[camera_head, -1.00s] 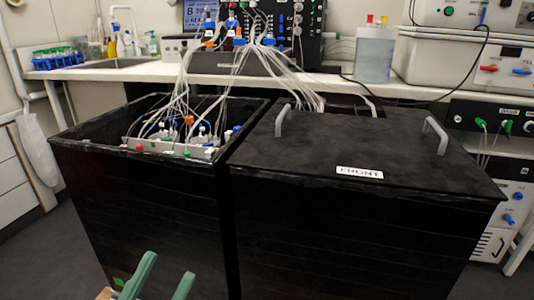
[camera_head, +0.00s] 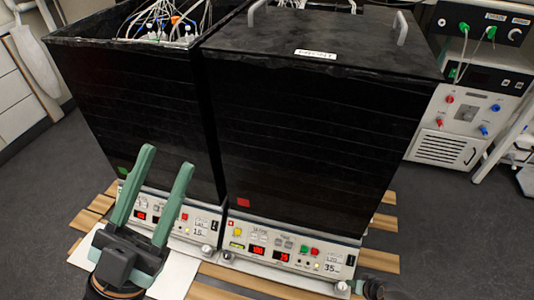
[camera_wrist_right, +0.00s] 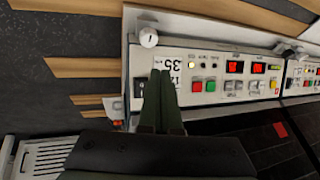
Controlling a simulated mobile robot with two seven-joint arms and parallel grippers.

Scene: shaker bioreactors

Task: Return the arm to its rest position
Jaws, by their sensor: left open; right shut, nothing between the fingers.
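My left gripper (camera_head: 166,158) shows at the lower left in the head view. Its two green fingers are apart with nothing between them, in front of the left shaker's control panel (camera_head: 170,218). My right gripper (camera_wrist_right: 161,74) shows in the right wrist view, its green fingers together and empty. They overlap the right end of the right shaker's panel (camera_wrist_right: 215,78), which appears upside down; I cannot tell whether they touch it. In the head view, only a dark part of what may be my right arm shows at the bottom right, beside that panel (camera_head: 290,244).
Two black boxes stand side by side above the panels: an open left one (camera_head: 140,100) holding tubing and a lidded right one (camera_head: 310,130). Wooden slats (camera_head: 250,283) lie under the shakers. A white instrument (camera_head: 450,125) stands at right. Grey floor (camera_head: 440,220) is clear at right.

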